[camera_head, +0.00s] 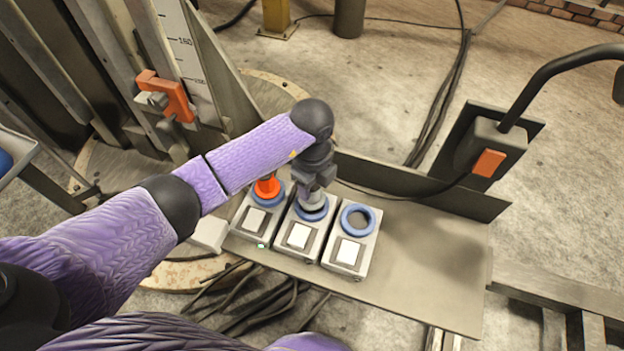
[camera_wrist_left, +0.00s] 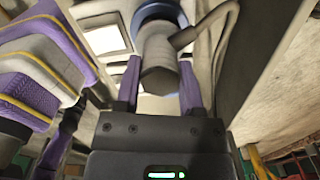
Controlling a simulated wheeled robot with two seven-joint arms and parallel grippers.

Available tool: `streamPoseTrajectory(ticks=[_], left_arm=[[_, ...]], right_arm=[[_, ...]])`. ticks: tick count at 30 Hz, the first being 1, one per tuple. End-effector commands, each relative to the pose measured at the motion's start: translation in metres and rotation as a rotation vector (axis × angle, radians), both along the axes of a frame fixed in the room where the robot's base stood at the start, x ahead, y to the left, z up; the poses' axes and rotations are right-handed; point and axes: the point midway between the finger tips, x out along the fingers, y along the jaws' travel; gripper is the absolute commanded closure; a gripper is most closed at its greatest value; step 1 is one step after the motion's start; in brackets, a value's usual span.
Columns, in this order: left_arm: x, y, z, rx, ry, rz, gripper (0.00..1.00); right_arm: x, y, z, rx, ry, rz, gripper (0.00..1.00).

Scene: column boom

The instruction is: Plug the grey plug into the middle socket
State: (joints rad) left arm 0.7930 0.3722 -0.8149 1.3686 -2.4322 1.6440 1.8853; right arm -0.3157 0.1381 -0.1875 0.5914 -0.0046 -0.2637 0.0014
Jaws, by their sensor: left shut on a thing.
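The grey plug (camera_head: 314,199) is between the fingers of my left gripper (camera_head: 316,184), which is shut on it. The plug's lower end is at the blue ring of the middle socket (camera_head: 299,236); how deep it sits I cannot tell. In the left wrist view the grey plug (camera_wrist_left: 158,62), with its cable bending off to the right, stands between the purple fingers of the left gripper (camera_wrist_left: 160,88), in front of a blue ring (camera_wrist_left: 157,12). My right gripper is not in view.
The left socket (camera_head: 254,221) holds an orange plug (camera_head: 267,187), with a green light below. The right socket (camera_head: 350,253) has an empty blue ring. A thin dark cable runs right to a grey box with an orange part (camera_head: 489,163). The shelf (camera_head: 430,270) is bare at right.

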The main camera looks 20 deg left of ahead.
Motion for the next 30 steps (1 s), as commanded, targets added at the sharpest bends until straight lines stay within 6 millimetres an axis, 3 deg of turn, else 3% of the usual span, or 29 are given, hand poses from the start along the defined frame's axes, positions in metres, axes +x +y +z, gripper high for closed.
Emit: streamPoseTrajectory(ticks=[16,29,30], left_arm=[[0.000,0.000,-0.016,0.000,0.001,0.000,1.00],[0.000,0.000,-0.016,0.000,0.000,0.000,1.00],[0.000,0.000,-0.016,0.000,0.000,0.000,0.47]], right_arm=[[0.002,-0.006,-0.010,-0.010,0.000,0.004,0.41],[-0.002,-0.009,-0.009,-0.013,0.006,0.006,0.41],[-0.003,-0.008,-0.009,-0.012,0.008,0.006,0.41]])
